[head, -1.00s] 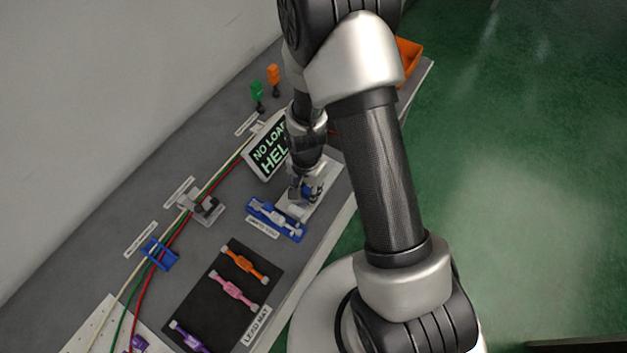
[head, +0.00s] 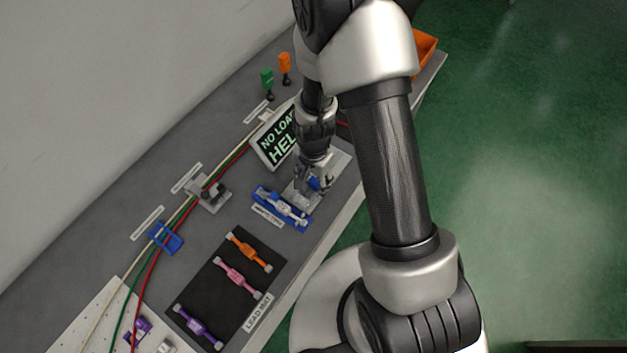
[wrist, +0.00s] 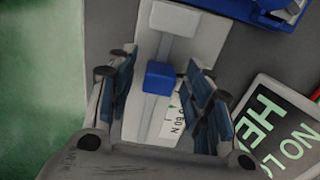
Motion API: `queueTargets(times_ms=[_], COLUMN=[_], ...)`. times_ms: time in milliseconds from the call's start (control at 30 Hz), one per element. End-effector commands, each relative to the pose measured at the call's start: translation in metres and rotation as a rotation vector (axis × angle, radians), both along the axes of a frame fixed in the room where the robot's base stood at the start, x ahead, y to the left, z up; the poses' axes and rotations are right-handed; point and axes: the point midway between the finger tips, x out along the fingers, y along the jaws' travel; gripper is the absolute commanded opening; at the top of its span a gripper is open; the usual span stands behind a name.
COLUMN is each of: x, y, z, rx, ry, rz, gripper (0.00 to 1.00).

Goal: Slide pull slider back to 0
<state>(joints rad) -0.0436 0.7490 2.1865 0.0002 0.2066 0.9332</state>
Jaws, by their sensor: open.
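The pull slider is a blue block (wrist: 160,76) on a narrow grey rail on a pale plate (wrist: 205,35). In the wrist view a light grey block (wrist: 174,19) stands at the rail's upper end. My gripper (wrist: 160,64) is open, with one finger on each side of the blue block and visible gaps between. A printed scale with partly hidden characters shows beside the rail. In the head view my gripper (head: 314,184) is over the pale plate (head: 338,164) near the bench's front edge and hides much of the slider.
A blue holder with a pale lead (head: 282,208) lies close to the plate. A sign reading "NO LOA… HEL…" (head: 275,140) stands behind it. A black lead mat (head: 210,275) holds orange, pink and purple leads. Cables run along the back, past a grey lever fixture (head: 208,193).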

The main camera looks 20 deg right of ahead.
Motion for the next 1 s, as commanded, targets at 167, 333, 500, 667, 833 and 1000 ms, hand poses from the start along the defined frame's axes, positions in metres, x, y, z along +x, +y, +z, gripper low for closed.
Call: queueTargets(times_ms=[167, 333, 500, 667, 833, 1000], x=[0.002, 0.002, 0.001, 0.001, 0.0, 0.0], y=[0.0, 0.0, 0.0, 0.0, 0.0, 0.0], z=[0.026, 0.064, 0.096, 0.112, 0.118, 0.117], rx=[0.0, 0.0, 0.0, 0.0, 0.0, 0.0], ry=[-0.006, -0.008, -0.005, -0.002, 0.0, 0.0], rz=[0.0, 0.0, 0.0, 0.0, 0.0, 0.0], gripper=[0.47, 0.47, 0.47, 0.47, 0.47, 0.47])
